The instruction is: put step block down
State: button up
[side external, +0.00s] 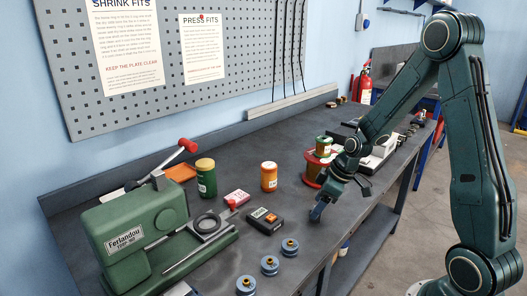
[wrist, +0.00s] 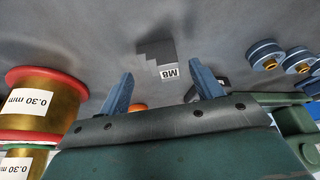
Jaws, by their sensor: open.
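The step block (wrist: 153,55) is a small dark grey stepped piece with a white label reading M8. In the wrist view it sits on the grey bench top, just past my fingertips and roughly centred between them. My gripper (wrist: 163,80) is open, with its two blue fingers apart and nothing between them. In the side view my gripper (side external: 318,210) points down low over the bench near its front edge. I cannot make out the step block in the side view; the fingers may hide it.
Several blue rollers (side external: 270,265) lie toward the front. A green press (side external: 135,235), a black box (side external: 264,221) and an orange jar (side external: 269,177) stand left. Bare bench surrounds the block.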

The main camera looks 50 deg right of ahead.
jog(key=v, duration=1)
jog(key=shift+r, duration=0.3)
jog(key=shift+s, duration=0.1)
jog(key=shift+a+r, duration=0.1)
jog(key=s+a+r+m+h, duration=0.1)
jog(key=s+a+r+m, duration=0.1)
jog(key=s+a+r, duration=0.3)
jog(key=s+a+r+m+t, duration=0.1)
jog(key=s+a+r+m, duration=0.1)
jog(key=s+a+r, duration=0.4)
jog(key=s+a, duration=0.2)
jog(key=s, duration=0.2)
jog(key=shift+s+a+m+h, duration=0.25)
jog(key=shift+s+m+h, duration=0.05)
jog(key=shift+s+h, duration=0.1)
